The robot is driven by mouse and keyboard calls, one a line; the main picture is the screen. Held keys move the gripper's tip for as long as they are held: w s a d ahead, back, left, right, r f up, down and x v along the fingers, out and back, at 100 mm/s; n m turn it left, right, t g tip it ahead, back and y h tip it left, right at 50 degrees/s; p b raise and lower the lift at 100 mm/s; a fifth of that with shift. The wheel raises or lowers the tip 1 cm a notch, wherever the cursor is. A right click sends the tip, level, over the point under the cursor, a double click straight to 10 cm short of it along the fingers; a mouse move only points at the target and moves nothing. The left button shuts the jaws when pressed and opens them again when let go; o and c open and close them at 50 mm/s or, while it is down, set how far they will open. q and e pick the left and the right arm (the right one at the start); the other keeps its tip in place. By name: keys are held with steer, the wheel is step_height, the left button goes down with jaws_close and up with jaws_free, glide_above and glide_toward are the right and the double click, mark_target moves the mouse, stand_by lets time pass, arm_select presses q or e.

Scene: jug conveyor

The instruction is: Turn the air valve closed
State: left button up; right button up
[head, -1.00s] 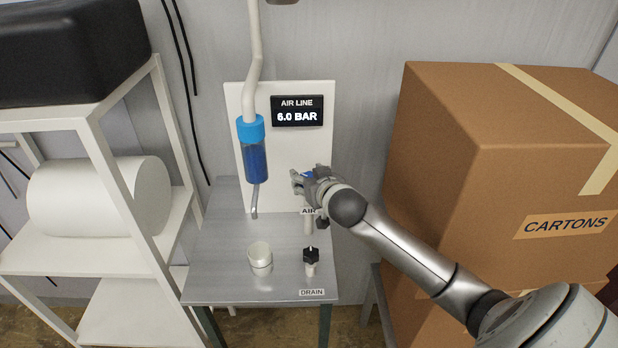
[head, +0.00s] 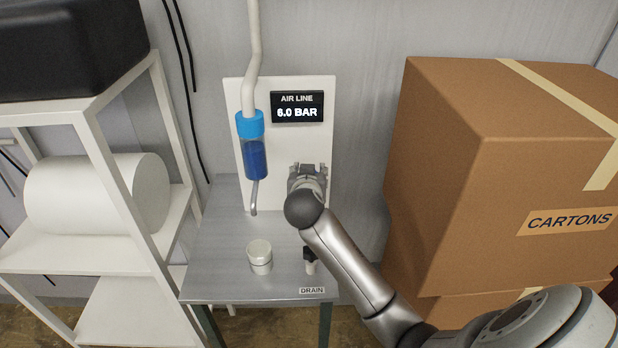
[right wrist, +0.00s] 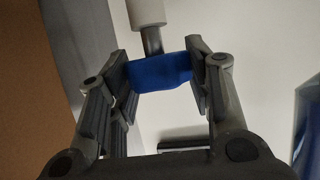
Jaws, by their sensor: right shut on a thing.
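The air valve's blue handle (right wrist: 160,74) shows in the right wrist view, at the end of a short grey stem below a white pipe (right wrist: 146,12). My right gripper (right wrist: 165,70) is shut on it, with one finger on each side. In the head view my right gripper (head: 308,172) is at the lower right of the white panel (head: 286,175), and it hides the handle and the AIR label. The display (head: 297,107) reads AIR LINE 6.0 BAR. My left gripper is not in view.
A blue-capped filter bowl (head: 255,155) hangs just left of my right gripper. Stacked cartons (head: 470,185) are close on the right; a white shelf (head: 85,262) is left.

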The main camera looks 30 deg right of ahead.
steer(key=m+g+h+b, duration=0.2)
steer(key=m+h+b, duration=0.1)
steer(key=shift+a+f+g, duration=0.15)
steer(key=shift+f+g, duration=0.1)
steer(key=shift+g, duration=0.15)
steer(key=shift+r+m+g+h+b, duration=0.2)
steer(key=shift+m+g+h+b, duration=0.5)
steer(key=shift+m+g+b, duration=0.75)
steer(key=shift+t, duration=0.25)
steer(key=o, duration=1)
steer(key=shift+r, duration=0.1)
step_height(320, 180, up, 10)
steer(key=shift+f, duration=0.1)
